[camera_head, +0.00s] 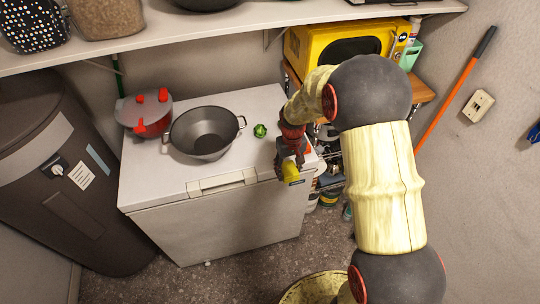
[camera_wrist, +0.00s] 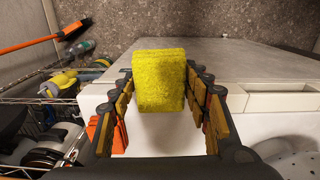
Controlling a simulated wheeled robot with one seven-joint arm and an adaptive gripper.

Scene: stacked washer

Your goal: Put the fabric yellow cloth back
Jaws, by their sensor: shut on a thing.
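The yellow cloth (camera_wrist: 159,78) is a fuzzy, folded-looking yellow piece between my gripper's fingers (camera_wrist: 160,95) in the wrist view. The fingers are shut on it from both sides. In the head view my gripper (camera_head: 290,160) is at the right front edge of the white chest (camera_head: 215,200), and the yellow cloth (camera_head: 291,172) shows just below it. From the head view I cannot tell whether the cloth touches the chest.
A yellow microwave (camera_head: 335,42) is behind. A dark bin (camera_head: 65,170) stands left.

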